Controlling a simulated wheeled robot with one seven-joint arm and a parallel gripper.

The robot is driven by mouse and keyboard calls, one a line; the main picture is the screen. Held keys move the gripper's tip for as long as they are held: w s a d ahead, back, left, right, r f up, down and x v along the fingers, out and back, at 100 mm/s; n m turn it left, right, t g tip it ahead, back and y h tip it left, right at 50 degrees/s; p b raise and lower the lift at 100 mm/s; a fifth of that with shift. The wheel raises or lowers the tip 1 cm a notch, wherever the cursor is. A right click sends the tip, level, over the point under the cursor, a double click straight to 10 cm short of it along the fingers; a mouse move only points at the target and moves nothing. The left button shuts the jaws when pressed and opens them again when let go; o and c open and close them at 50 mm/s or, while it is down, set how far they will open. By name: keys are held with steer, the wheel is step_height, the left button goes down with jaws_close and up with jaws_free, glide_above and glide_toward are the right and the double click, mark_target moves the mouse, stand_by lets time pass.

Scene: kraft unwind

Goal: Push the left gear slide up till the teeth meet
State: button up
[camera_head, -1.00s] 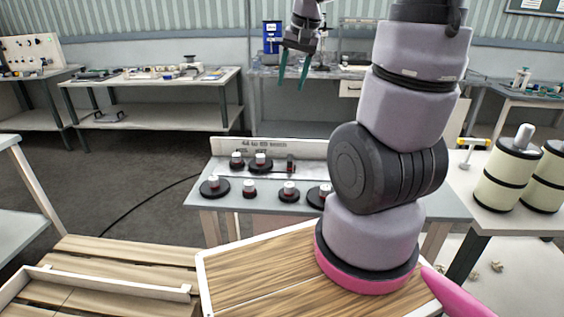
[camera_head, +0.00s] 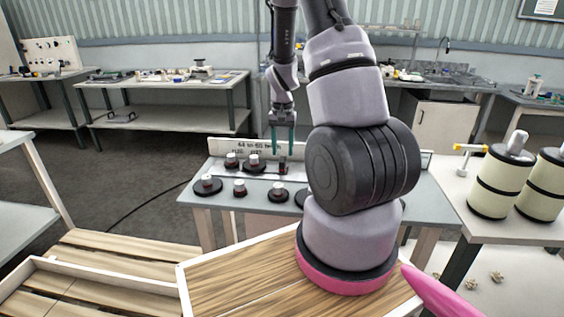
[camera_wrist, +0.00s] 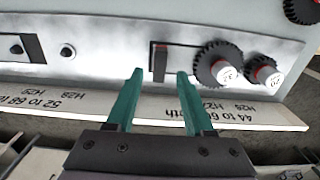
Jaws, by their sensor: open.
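My gripper (camera_head: 282,150) hangs over the back of the grey gear bench (camera_head: 222,210), its two teal fingers pointing down. In the wrist view the fingers (camera_wrist: 160,74) are apart and empty. A small dark upright block with a red mark (camera_wrist: 159,62) stands between and just beyond the fingertips; contact cannot be told. It also shows below the gripper in the head view (camera_head: 283,167). Two meshed-looking dark gears with white-topped hubs, one larger (camera_wrist: 232,50) and one smaller (camera_wrist: 252,72), sit right of the fingers. I cannot tell which part is the left gear slide.
A label board (camera_head: 228,147) runs along the bench's back edge, close under the fingers. Several loose gears, one a black disc (camera_head: 208,188), stand on the bench front. My arm hides the bench's right part. Cream rolls (camera_head: 500,185) stand on a table at right.

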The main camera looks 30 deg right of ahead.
mark_target(282, 159)
step_height(282, 159, down, 5)
steer(key=shift+f, duration=0.1)
stand_by(0.3)
jaws_close()
